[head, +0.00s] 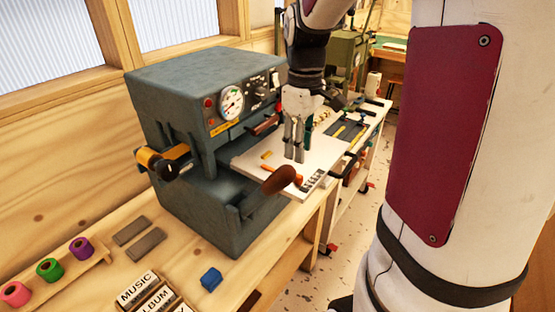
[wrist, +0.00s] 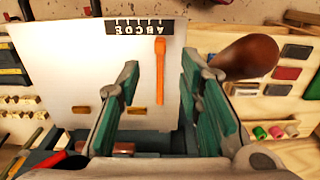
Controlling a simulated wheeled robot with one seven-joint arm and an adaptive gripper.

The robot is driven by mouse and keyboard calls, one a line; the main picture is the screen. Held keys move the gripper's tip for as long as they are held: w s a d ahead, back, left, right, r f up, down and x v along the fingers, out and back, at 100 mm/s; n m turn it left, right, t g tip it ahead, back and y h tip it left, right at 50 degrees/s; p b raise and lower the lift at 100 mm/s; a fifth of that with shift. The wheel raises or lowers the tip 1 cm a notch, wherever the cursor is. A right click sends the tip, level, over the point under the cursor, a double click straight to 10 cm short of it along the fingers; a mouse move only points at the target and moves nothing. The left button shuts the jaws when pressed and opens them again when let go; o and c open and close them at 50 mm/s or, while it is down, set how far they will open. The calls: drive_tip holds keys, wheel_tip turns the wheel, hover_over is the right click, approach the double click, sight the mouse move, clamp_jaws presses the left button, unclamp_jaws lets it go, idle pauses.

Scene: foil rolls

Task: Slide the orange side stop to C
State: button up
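The orange side stop (wrist: 160,72) is a slim upright bar on the white plate (wrist: 60,50) in the wrist view. Its upper end is just below the right part of the black letter scale (wrist: 140,27). The letters are small and inverted, so I cannot tell which one it lines up with. My gripper (wrist: 161,68) is open, with its green-padded fingers on either side of the stop and clear gaps to both. In the head view my gripper (head: 296,157) hangs over the plate, and the stop is partly hidden by the brown handle (head: 280,180).
The brown knob (wrist: 248,58) stands close to the right finger in the wrist view. The grey machine (head: 205,130) with a gauge rises behind the plate. Two small brass blocks lie on the plate. Foil rolls (head: 50,269) and a blue block (head: 211,279) are on the bench.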

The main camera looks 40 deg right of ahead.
sight(300, 175)
wheel_tip(300, 175, down, 8)
drive_tip(key=shift+r, duration=0.15)
idle(0.3)
clamp_jaws()
drive_tip(key=shift+d, duration=0.1)
